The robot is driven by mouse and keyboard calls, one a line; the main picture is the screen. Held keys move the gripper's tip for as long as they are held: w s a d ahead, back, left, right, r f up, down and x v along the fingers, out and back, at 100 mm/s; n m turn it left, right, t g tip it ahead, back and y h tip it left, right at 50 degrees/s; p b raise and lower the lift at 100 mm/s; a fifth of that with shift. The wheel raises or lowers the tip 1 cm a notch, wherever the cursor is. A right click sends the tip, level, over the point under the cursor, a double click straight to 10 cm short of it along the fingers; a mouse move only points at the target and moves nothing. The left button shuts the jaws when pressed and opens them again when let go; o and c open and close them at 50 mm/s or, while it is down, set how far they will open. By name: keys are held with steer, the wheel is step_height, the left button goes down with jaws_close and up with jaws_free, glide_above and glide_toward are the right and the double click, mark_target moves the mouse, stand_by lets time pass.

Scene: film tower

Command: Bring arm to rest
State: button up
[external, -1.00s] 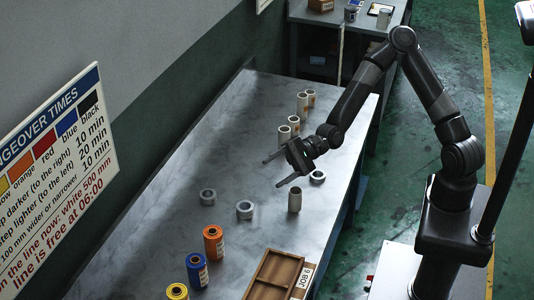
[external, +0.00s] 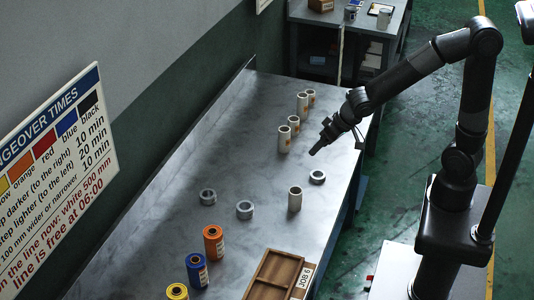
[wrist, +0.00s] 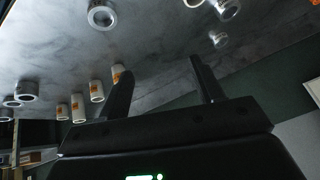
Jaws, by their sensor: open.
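My gripper (external: 316,150) is above the right edge of the metal table (external: 150,235), in front of the white rolls in the external view. It is empty. In the wrist view my gripper (wrist: 160,75) shows its two dark fingers spread apart with nothing between them. My arm reaches up from its base at the right and bends down toward the table. The gripper is seen nearly edge-on in the external view.
White rolls (external: 284,140) stand at the far part of the table. An orange roll (external: 213,243), a blue roll (external: 196,270), a yellow roll (external: 177,292) and a wooden tray (external: 262,278) are in front.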

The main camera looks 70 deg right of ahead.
steer(key=s+d+r+n, duration=0.1)
steer(key=s+d+r, duration=0.4)
steer(key=s, duration=0.5)
steer(key=s+d+r+n, duration=0.2)
steer(key=s+d+r, duration=0.3)
steer(key=s, duration=0.5)
steer(key=shift+d+r+g+h, duration=0.3)
steer(key=shift+d+r+g, duration=0.1)
steer(key=shift+r, duration=0.25)
steer(key=shift+o, duration=0.3)
steer(key=shift+s, duration=0.45)
steer(key=shift+w, duration=0.1)
